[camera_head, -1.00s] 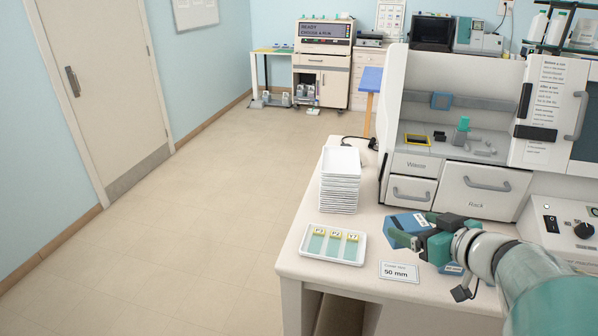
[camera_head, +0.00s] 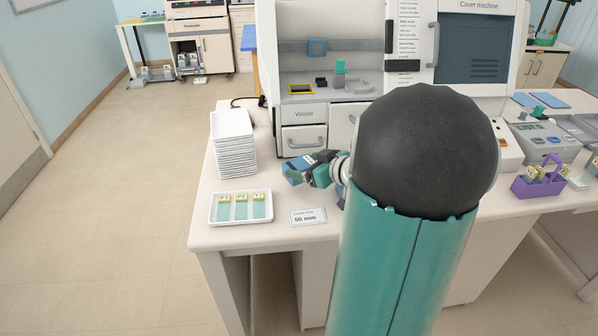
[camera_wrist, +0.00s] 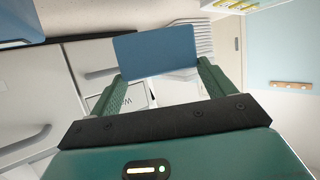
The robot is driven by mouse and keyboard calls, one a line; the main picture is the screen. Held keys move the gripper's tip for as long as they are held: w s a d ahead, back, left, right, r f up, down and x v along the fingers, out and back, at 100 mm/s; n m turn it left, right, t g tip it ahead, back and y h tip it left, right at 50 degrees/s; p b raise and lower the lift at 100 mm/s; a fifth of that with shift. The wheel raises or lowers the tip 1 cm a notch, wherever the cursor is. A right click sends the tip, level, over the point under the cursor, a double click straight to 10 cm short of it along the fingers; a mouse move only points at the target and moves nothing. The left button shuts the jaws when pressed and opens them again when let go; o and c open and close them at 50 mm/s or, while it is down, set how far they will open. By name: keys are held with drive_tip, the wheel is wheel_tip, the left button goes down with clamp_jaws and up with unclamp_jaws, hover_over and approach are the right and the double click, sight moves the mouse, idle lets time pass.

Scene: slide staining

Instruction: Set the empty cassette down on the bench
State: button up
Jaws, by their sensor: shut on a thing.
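My gripper (camera_head: 308,175) is shut on a plain blue cassette (camera_wrist: 155,50), which sits between its two green fingers in the wrist view. In the head view the held cassette (camera_head: 291,175) is small, over the bench (camera_head: 205,205), behind the "50 mm" card. Whether it touches the bench top cannot be told. Another blue piece with a pale label (camera_head: 301,161) shows just behind it. My arm hides much of the bench to the right.
A stack of white trays (camera_head: 232,145) stands to the left. A white tray with several slides (camera_head: 213,211) lies at the front left, beside the "50 mm" card (camera_head: 308,217). The cover machine (camera_head: 303,112) stands behind. A purple rack (camera_head: 522,187) is at the right.

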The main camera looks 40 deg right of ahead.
drive_tip(key=shift+w+d+f, duration=0.25)
drive_tip(key=shift+w+f, duration=0.15)
drive_tip(key=shift+f, duration=0.15)
drive_tip(key=shift+w+f, duration=0.15)
drive_tip(key=shift+f, duration=1.5)
drive_tip(key=shift+f, duration=0.1)
drive_tip(key=o, duration=1.2)
drive_tip(key=shift+o, duration=0.2)
